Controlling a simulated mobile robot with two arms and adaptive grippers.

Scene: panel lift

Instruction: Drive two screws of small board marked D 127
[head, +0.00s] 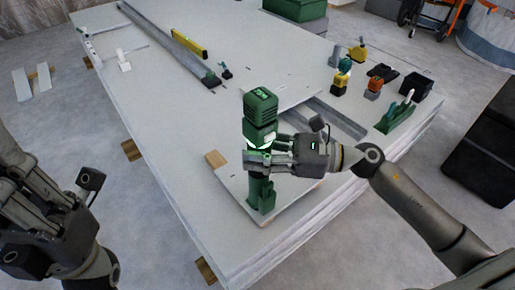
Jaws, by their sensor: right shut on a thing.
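A green cordless screwdriver (261,108) stands upright, battery end up, over the near part of the stack of boards. My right gripper (262,158) is shut around its middle from the right. Its lower end is over a small light board (230,188) near the front corner; I cannot tell whether the tip touches it. No screws or D 127 marking can be made out, and part of the board is hidden behind the tool and gripper. My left gripper (42,205) hangs at the left edge, clear of the stack; its fingers are partly cut off.
The large board stack (150,110) fills the middle. A long metal rail (170,40), a yellow level (189,44) and several tools lie at the back. An orange-topped tool (373,88), a green tool (395,115) and a black box (415,86) stand at the right.

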